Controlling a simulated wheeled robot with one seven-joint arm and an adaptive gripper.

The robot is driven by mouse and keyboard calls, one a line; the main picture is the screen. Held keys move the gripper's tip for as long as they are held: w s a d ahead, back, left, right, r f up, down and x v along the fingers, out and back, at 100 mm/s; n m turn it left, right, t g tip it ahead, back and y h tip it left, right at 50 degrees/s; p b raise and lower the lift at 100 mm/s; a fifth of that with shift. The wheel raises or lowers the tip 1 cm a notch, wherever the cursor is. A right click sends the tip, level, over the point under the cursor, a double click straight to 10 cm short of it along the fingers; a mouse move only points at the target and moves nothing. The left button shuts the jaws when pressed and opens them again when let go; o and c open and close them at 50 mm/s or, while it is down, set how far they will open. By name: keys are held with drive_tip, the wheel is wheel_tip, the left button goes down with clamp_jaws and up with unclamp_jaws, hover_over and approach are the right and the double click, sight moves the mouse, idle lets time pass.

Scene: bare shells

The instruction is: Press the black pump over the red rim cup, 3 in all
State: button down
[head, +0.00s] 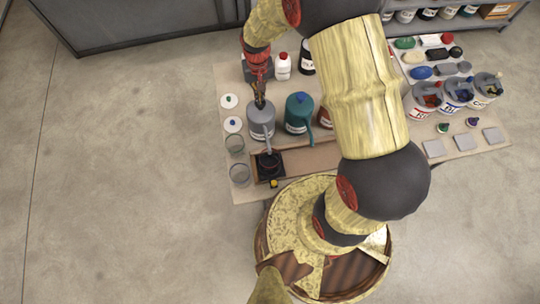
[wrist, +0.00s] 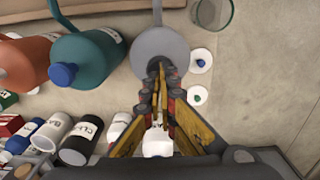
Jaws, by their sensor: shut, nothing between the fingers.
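The grey pump bottle (head: 260,124) stands on the table, with its spout pointing toward the cup on the black stand. Its black pump head (wrist: 154,66) shows in the wrist view at the fingertips. The cup (head: 268,161) has a dark inside and a reddish rim, and stands on the black stand (head: 262,176) below the spout. My gripper (head: 259,101) points down over the grey bottle. In the wrist view my gripper (wrist: 159,78) is shut and empty at the pump head. I cannot tell whether the fingertips touch it.
A teal jug (head: 298,112) stands close right of the grey bottle, with an orange-red one (wrist: 30,62) beyond. A white bottle (head: 282,66) stands behind. Paint pails (head: 424,98) stand at right.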

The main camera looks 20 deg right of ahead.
drive_tip(key=shift+f, duration=0.1)
drive_tip(key=shift+f+b, duration=1.15)
drive_tip(key=shift+f, duration=0.65)
drive_tip(key=shift+r, duration=0.2)
drive_tip(key=shift+r+p, duration=1.15)
drive_tip(key=shift+r, duration=0.5)
drive_tip(key=shift+f, duration=0.15)
drive_tip(key=shift+f+b, duration=1.15)
drive_tip(key=shift+f, duration=0.5)
drive_tip(key=shift+r+p, duration=1.1)
drive_tip(key=shift+r, duration=0.7)
